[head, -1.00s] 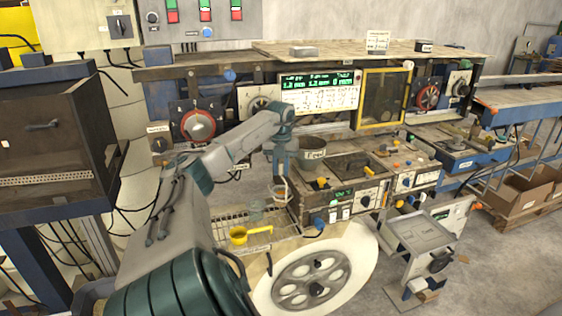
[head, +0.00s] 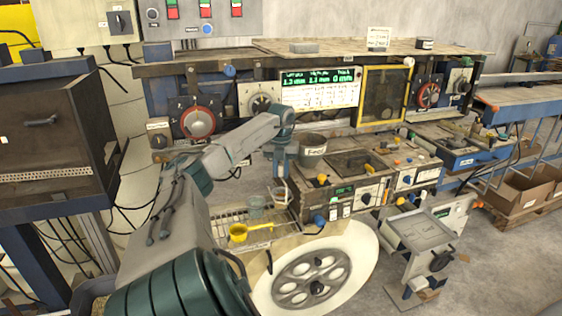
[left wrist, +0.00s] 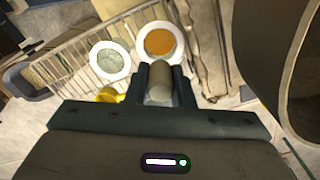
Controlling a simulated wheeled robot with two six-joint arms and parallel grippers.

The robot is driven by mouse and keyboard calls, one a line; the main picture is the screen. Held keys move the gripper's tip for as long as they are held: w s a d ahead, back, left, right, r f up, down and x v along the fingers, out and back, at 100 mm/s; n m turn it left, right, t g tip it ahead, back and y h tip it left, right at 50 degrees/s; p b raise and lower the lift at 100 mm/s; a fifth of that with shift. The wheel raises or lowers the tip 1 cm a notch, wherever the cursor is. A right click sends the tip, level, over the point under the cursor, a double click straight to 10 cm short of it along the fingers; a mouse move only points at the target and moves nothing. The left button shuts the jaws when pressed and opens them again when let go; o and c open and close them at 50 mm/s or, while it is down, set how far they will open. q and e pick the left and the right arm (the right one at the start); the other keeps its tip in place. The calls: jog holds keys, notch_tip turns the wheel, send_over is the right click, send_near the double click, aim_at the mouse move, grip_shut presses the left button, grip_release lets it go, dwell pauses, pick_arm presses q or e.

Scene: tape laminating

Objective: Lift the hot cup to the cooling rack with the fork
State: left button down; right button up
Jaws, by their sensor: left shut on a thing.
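My left gripper (head: 280,179) points down at the right end of the wire rack (head: 213,219). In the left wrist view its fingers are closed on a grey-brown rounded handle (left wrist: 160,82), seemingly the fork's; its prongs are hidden. A white-rimmed cup with amber liquid (left wrist: 160,41) is just beyond the fingers, and it also shows below the gripper in the head view (head: 281,195). Whether the fork bears it I cannot tell. A second, clear cup (head: 257,207) is left of it, over the rack; it also shows in the left wrist view (left wrist: 110,60). My right gripper is out of view.
A yellow ladle (head: 238,233) lies at the rack's front. A grey pot labelled Feed (head: 312,147) stands close to the right of my gripper, on the control bench (head: 368,182). A large pale disc with a spoked wheel (head: 350,245) is in front.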

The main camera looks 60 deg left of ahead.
aim_at(281, 176)
pick_arm(q)
jog(key=shift+f+b, duration=0.4)
jog(key=shift+f, duration=0.4)
jog(key=shift+f+b, duration=0.35)
jog(key=shift+f, duration=0.25)
jog(key=shift+f, duration=0.45)
dwell(0.3)
